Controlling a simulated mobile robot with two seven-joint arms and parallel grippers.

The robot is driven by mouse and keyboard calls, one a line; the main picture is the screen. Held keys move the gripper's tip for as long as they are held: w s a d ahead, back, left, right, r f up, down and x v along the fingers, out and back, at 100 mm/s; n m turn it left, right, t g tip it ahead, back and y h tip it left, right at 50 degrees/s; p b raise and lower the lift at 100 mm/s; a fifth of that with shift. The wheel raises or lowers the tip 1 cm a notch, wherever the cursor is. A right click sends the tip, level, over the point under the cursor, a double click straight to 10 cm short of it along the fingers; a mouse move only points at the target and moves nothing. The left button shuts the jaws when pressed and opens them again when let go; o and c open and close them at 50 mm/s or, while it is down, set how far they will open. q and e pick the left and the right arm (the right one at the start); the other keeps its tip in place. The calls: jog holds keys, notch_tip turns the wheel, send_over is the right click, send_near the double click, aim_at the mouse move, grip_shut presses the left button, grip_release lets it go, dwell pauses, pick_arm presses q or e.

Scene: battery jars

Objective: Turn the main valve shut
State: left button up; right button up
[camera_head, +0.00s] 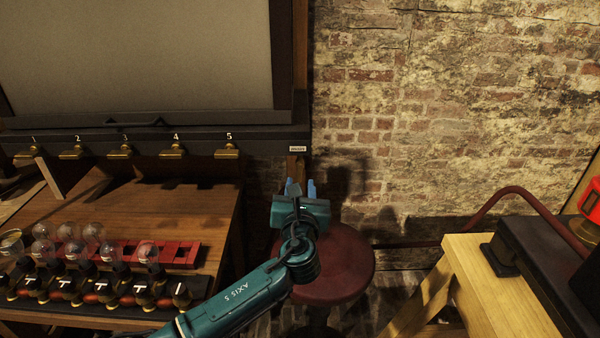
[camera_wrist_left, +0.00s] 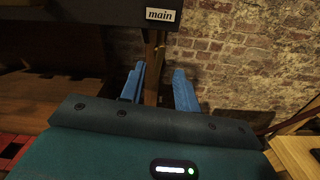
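A small white "main" label (camera_head: 297,149) is fixed at the right end of the dark rail under the large grey panel. It also shows near the top of the left wrist view (camera_wrist_left: 159,15). Just below it a narrow brown upright shows, with a small brass-coloured bit (camera_wrist_left: 161,45) beside it. I cannot clearly make out the main valve's handle or how far it is turned. My left gripper (camera_head: 301,188) is below the label, its blue fingers apart with a visible gap (camera_wrist_left: 159,88). Nothing shows held between them. My right gripper is not in view.
Brass valves numbered 1 to 5 (camera_head: 173,151) line the dark rail. Glass jars (camera_head: 149,252) and a red rack (camera_head: 182,255) stand on the wooden table at left. A dark red stool (camera_head: 340,265) is beside my left arm. A pale wooden bench (camera_head: 490,300) stands at right.

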aim_at(300, 172)
pick_arm(q)
jog(key=shift+w, duration=2.9)
jog(key=shift+c, duration=0.4)
grip_shut()
